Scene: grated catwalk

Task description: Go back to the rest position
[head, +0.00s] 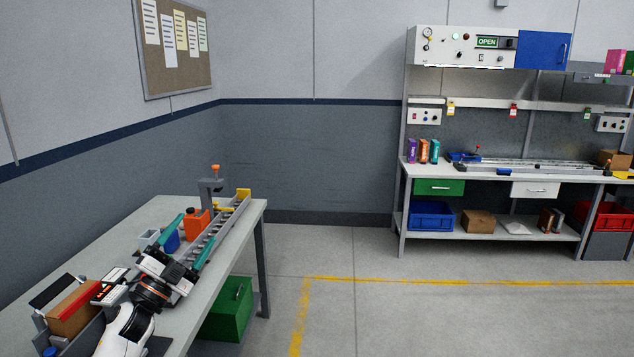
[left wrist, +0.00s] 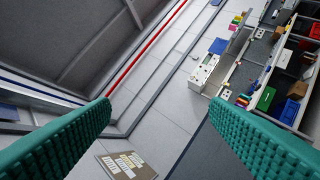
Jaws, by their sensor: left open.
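My left gripper (head: 197,226) is over the near-left bench in the head view, its two teal fingers spread apart and pointing away from me. In the left wrist view the fingers of my left gripper (left wrist: 160,104) stand wide apart with nothing between them. That view is tilted and looks out across the room, not down at the bench. My white left forearm comes in at the lower left of the head view. My right gripper is not in view.
The left bench (head: 165,210) holds an orange item (head: 197,224), a grey conveyor rail (head: 222,226) and a brown box (head: 75,310). A green bin (head: 228,308) sits below. A workstation (head: 430,170) stands at the back right. The floor between is clear.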

